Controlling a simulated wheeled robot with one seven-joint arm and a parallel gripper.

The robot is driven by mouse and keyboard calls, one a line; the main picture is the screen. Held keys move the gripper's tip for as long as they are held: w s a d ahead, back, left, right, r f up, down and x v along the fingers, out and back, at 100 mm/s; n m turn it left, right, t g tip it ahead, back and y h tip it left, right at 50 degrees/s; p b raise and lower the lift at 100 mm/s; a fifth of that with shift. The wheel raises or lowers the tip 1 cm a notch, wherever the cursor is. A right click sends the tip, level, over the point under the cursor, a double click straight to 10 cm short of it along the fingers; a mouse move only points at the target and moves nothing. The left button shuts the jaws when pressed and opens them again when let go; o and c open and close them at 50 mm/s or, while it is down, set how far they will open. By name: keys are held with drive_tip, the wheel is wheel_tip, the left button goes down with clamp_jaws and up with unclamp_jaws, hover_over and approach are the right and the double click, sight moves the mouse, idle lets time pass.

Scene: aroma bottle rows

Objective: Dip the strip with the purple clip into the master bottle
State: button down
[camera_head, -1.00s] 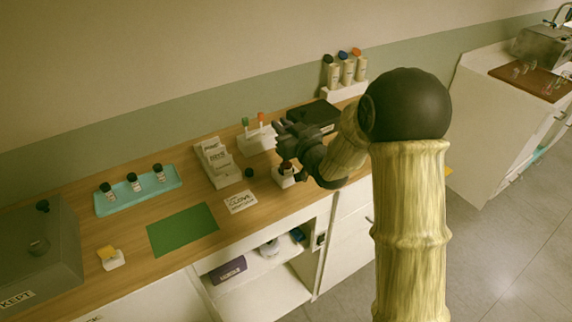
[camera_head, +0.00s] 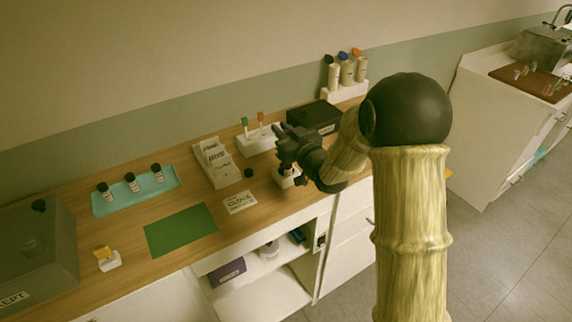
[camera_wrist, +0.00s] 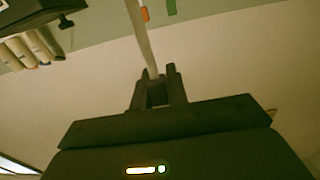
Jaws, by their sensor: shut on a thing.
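My gripper (camera_head: 283,134) is over the counter, close above a small dark bottle in a white holder (camera_head: 287,181), which it largely hides. In the wrist view my gripper (camera_wrist: 158,88) is shut on a thin pale strip (camera_wrist: 142,38), which runs from between the fingertips up past the top edge. No purple clip shows on it, and the strip's far end is out of view. In the head view the strip cannot be made out, so I cannot tell whether it touches the bottle.
A white stand (camera_head: 257,147) holds strips with green and orange clips. A card rack (camera_head: 214,164), a CLOVE card (camera_head: 240,202), a black cap (camera_head: 249,173) and a green mat (camera_head: 180,231) lie left. A black box (camera_head: 315,117) is behind. A teal tray (camera_head: 153,199) holds three bottles.

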drive_tip(key=shift+f+b, duration=0.85)
drive_tip(key=shift+f, duration=0.05)
drive_tip(key=shift+r, duration=0.15)
wheel_tip(320, 180, up, 8)
drive_tip(key=p, duration=0.5)
idle(0.9)
drive_tip(key=shift+w, duration=0.1)
idle(0.3)
